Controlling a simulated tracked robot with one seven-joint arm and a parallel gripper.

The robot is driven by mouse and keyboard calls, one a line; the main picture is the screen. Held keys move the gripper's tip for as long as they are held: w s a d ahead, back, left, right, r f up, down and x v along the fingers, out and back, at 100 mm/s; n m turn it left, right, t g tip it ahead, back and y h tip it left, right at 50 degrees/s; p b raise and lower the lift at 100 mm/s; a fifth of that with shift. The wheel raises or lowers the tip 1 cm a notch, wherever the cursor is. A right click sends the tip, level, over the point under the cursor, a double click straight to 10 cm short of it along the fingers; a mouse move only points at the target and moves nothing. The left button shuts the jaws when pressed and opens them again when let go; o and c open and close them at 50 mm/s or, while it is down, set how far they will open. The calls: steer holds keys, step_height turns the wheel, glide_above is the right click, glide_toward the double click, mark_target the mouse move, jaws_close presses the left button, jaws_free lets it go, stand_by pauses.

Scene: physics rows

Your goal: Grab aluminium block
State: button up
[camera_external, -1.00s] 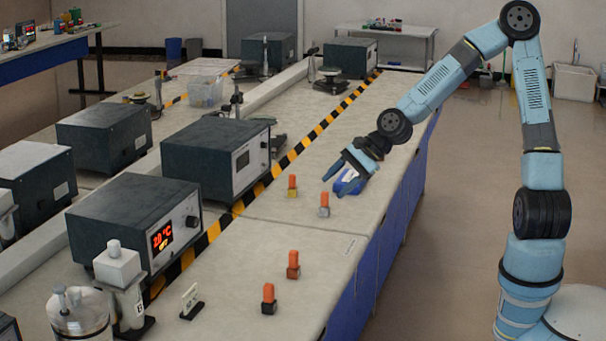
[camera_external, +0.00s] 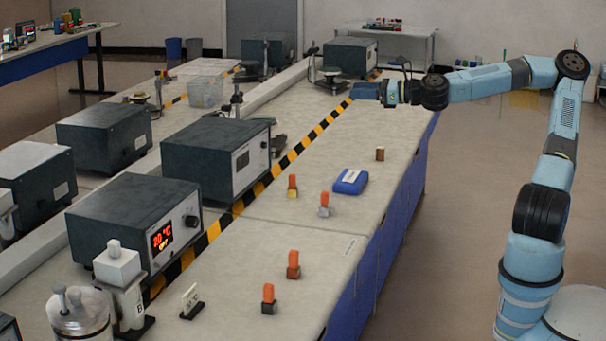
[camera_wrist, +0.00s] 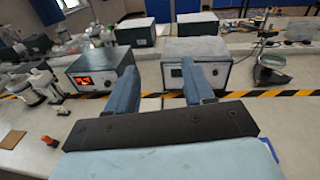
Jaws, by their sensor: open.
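The block that looks like aluminium (camera_external: 324,211) has a silver-grey base and an orange top. It stands upright on the bench in the external view, just left of a blue case. My gripper (camera_external: 366,91) is raised well above the bench, beyond the block and apart from it. It points left in the external view. In the wrist view my gripper (camera_wrist: 160,84) shows two separated fingers with nothing held between them. I cannot pick out the aluminium block in the wrist view.
Nearby stand a yellowish-based block (camera_external: 292,192), a reddish-brown one (camera_external: 293,271) and a dark one (camera_external: 269,306), all orange-topped. The blue case (camera_external: 350,181) and a small brown block (camera_external: 380,154) lie to the right. Heater boxes (camera_external: 215,157) line the left beyond the striped tape.

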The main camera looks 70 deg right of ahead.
steer(key=s+d+r+m, duration=0.1)
steer(key=d+r, duration=0.1)
glide_toward(324, 203)
steer(key=shift+t+h, duration=0.3)
steer(key=shift+h, duration=0.1)
steer(key=w, duration=0.7)
steer(key=w+r, duration=0.1)
steer(key=w, duration=0.3)
steer(key=shift+w, duration=0.35)
steer(key=shift+r, duration=0.1)
steer(key=shift+c, duration=0.2)
jaws_close()
